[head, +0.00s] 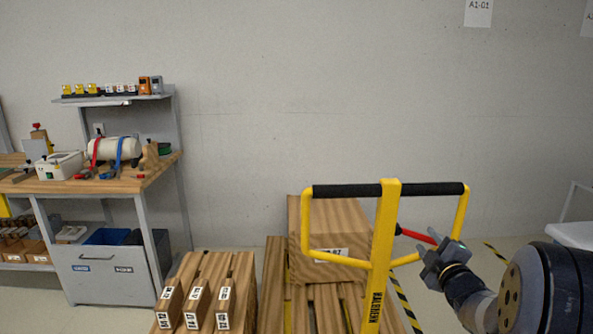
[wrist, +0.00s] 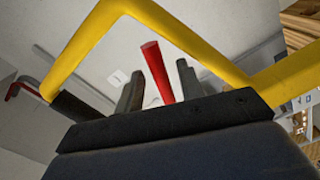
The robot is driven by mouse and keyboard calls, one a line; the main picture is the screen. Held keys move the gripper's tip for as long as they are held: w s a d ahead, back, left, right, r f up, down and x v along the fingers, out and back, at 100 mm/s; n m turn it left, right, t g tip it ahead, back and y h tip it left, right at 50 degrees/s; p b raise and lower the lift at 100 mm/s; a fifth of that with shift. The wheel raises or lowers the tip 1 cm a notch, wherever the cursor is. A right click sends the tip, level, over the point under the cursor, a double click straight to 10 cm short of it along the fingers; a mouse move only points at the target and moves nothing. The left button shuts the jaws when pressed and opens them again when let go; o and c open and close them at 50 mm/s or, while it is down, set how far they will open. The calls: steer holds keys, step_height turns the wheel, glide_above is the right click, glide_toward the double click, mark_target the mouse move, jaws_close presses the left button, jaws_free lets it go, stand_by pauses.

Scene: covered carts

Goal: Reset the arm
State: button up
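My gripper (head: 436,246) is at the right in the head view, beside the yellow handle frame (head: 382,240) of a pallet truck. In the wrist view my gripper (wrist: 160,88) has its two dark fingers apart. A red lever (head: 417,236) sticks out from the handle toward my gripper. In the wrist view the red lever (wrist: 157,72) shows in the gap between the fingers, with room on both sides. I cannot tell how deep between the fingers it reaches.
A wooden crate (head: 335,225) on a pallet stands behind the handle. Labelled wooden blocks (head: 200,295) are at lower left. A workbench (head: 115,184) with tools is at far left. A grey-white surface (head: 575,234) is at the right edge.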

steer(key=shift+n, duration=0.3)
steer(key=w, duration=0.1)
steer(key=w+p, duration=0.1)
steer(key=w, duration=0.2)
steer(key=shift+r, duration=0.35)
steer(key=shift+d+r+n+p, duration=0.1)
steer(key=shift+r+n+p, duration=0.15)
steer(key=shift+n+p, duration=0.4)
steer(key=shift+s, duration=0.15)
